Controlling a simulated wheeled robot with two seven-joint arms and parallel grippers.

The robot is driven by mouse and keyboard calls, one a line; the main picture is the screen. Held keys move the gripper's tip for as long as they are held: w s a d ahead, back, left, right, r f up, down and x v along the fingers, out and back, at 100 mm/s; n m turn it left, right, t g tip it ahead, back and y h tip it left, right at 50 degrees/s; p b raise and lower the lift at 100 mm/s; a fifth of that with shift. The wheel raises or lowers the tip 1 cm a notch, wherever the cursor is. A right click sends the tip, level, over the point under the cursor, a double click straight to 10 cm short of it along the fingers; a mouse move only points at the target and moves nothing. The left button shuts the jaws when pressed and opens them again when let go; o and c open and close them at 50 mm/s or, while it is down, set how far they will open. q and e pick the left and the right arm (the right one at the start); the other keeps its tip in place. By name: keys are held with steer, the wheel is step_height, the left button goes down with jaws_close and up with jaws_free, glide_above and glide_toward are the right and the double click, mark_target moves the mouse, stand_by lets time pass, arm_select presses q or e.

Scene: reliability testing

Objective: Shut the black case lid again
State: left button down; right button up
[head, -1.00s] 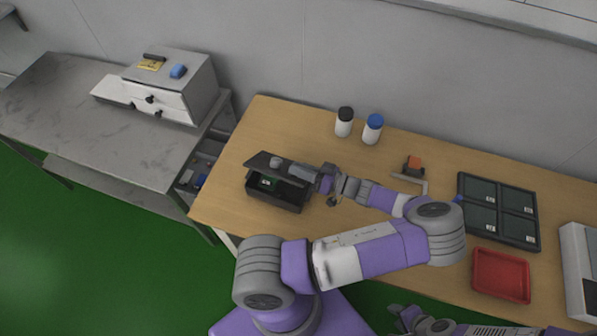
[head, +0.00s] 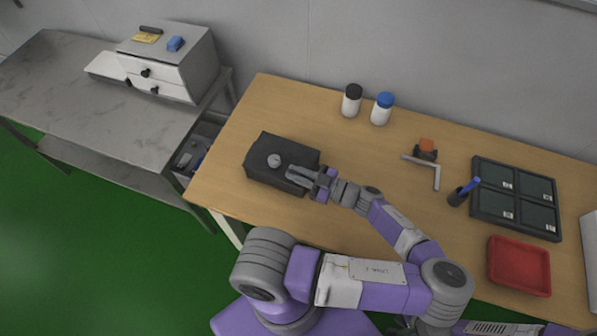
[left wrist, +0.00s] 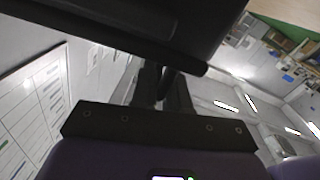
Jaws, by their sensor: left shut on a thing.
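The black case (head: 262,178) stands on the left part of the wooden table. Its lid (head: 290,155) lies over the top and looks about level; I cannot tell whether a thin gap is left at the front edge. A round grey knob (head: 274,160) sits on the lid. My left gripper (head: 303,177) is at the lid's right front part, shut on the lid's edge or a grip there. The left wrist view shows a dark part (left wrist: 170,82) between the fingers and a dark panel above. My right gripper does not show.
Two white bottles, one black-capped (head: 352,101) and one blue-capped (head: 382,109), stand behind.

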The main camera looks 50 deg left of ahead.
arm_select(q)
steer(key=shift+f, duration=0.15)
stand_by(0.3)
steer(key=c, duration=1.2)
jaws_free()
steer(key=v, duration=0.7)
steer(key=shift+d, duration=0.25)
steer(key=shift+w, duration=0.15)
